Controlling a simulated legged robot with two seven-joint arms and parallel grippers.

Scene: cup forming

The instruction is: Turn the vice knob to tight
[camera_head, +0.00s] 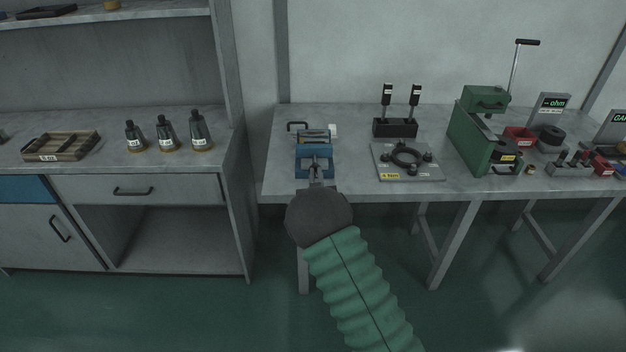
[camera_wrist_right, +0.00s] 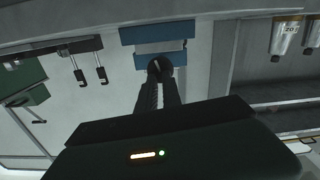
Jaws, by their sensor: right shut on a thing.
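The blue vice (camera_head: 314,158) stands at the front edge of the grey workbench, near its left end. It also shows as a blue block in the wrist view (camera_wrist_right: 150,35). My right gripper (camera_head: 317,177) reaches the front of the vice from below and is shut. In the wrist view its fingers (camera_wrist_right: 159,82) close on the dark round vice knob (camera_wrist_right: 158,66). The fingers and wrist hide most of the knob in the head view. Whether the knob is tight cannot be told. My left gripper is not in view.
On the workbench (camera_head: 347,185), right of the vice, are a grey plate with a black ring (camera_head: 408,158), a black block with two upright tools (camera_head: 395,127) and a green press (camera_head: 470,135). A cabinet (camera_head: 150,190) with several bottles stands left. The floor in front is clear.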

